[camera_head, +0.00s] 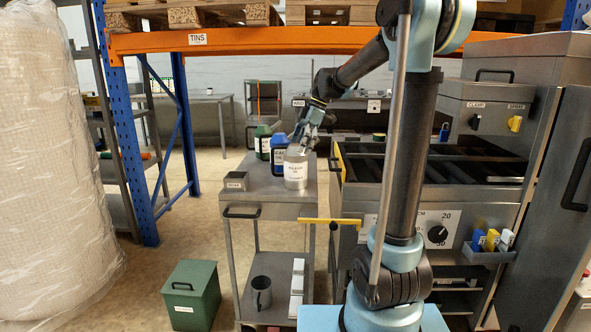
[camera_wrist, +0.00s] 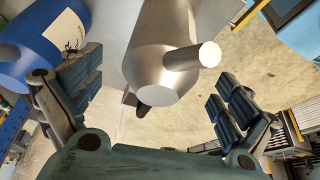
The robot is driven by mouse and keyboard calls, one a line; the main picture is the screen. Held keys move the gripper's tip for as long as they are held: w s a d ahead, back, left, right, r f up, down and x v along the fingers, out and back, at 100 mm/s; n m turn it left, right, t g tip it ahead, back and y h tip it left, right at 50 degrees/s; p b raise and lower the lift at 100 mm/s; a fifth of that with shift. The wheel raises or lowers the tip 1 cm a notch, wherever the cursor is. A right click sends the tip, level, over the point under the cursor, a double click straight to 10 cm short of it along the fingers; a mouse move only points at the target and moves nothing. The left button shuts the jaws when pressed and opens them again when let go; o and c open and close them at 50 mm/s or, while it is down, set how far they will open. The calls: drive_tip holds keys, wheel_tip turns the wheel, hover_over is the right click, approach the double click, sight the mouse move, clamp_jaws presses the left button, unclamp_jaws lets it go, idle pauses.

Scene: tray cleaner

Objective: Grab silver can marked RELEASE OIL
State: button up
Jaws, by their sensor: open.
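The silver can (camera_head: 296,172) with a white label stands upright on the top of the grey cart, near its right front corner; the label is too small to read surely. In the wrist view the silver can (camera_wrist: 165,40) shows its shoulder and a short pale spout. Nothing is held.
A blue container (camera_head: 279,157) stands close behind the silver can, and also shows in the wrist view (camera_wrist: 30,45). A dark green can (camera_head: 263,142) stands behind it.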

sight(295, 159)
drive_tip(key=shift+d+x, duration=0.2)
drive_tip(key=shift+x, duration=2.55)
drive_tip(key=c, duration=2)
